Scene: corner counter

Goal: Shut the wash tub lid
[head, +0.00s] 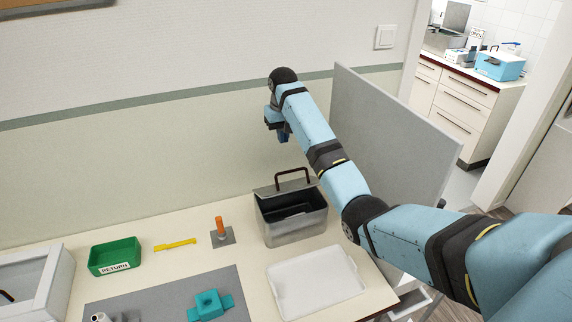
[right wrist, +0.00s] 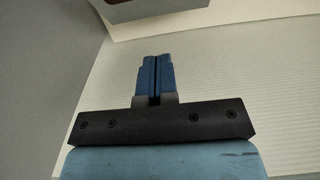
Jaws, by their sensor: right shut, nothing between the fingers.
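The wash tub (head: 292,230) is a grey metal box on the counter, and its dark inside shows from above. Its lid (head: 283,186) stands raised at the tub's back edge, with a dark loop handle (head: 292,171) on it. My right gripper (head: 284,138) is in the air above and behind the tub, near the wall, apart from the lid. Its blue fingers are shut and empty, as the right wrist view also shows (right wrist: 155,75). The tub and lid do not show in the right wrist view. My left gripper is not in view.
A white tray (head: 316,284) lies in front of the tub. An orange peg on a grey base (head: 221,234), a yellow tool (head: 175,244) and a green bin (head: 115,257) are to the left. A teal part (head: 208,305) lies on a grey mat. A grey panel (head: 385,135) stands at right.

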